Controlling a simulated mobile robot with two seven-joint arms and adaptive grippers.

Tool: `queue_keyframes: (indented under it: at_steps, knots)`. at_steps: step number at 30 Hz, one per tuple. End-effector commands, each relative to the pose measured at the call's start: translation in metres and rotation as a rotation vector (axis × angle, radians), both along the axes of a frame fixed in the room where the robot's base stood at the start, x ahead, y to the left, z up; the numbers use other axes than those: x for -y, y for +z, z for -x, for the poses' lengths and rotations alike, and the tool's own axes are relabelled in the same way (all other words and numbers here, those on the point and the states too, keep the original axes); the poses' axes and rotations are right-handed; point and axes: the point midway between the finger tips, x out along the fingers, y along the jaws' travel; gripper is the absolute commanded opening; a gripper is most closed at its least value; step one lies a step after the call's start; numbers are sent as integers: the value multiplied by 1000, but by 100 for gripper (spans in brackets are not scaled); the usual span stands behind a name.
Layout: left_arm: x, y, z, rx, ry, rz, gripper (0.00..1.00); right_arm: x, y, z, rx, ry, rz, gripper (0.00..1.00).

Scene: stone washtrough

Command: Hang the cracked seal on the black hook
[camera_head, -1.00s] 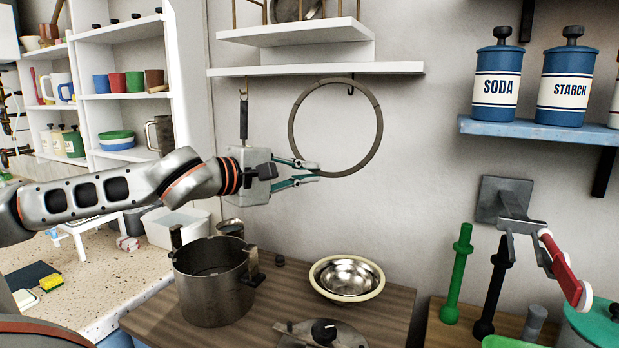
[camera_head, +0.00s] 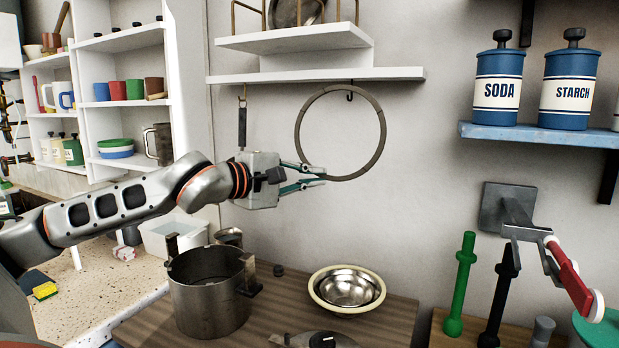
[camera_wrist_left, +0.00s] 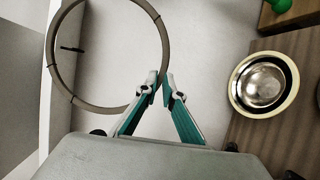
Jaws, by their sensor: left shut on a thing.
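The cracked seal (camera_head: 383,130) is a large thin grey-brown ring, upright in front of the wall in the head view. My left gripper (camera_head: 318,175) is shut on its lower left rim. In the left wrist view the gripper (camera_wrist_left: 163,82) pinches the seal (camera_wrist_left: 163,35) at its edge. The black hook (camera_head: 350,95) hangs under the white shelf, at the top of the ring. In the wrist view the hook (camera_wrist_left: 70,49) shows inside the ring's opening. I cannot tell whether the ring's rim rests on the hook. My right gripper is not in view.
The white shelf (camera_head: 390,73) is close above the ring. A black-handled tool (camera_head: 242,127) hangs left of it. A metal pot (camera_head: 208,300) and a cream-rimmed bowl (camera_head: 347,288) stand on the wooden counter below.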

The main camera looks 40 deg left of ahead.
Motion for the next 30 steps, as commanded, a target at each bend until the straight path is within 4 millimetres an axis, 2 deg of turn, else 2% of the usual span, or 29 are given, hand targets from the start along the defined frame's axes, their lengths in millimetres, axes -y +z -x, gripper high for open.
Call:
queue_keyframes:
  at_steps: [14, 27, 30]
  knots:
    - [-6, 0, -25, 0, 1, 4, 0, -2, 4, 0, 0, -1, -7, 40]
    - [-12, 1, -48, 1, 1, 3, 0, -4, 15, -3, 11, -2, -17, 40]
    - [-13, -8, -53, -2, 1, 1, 0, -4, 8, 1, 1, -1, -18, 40]
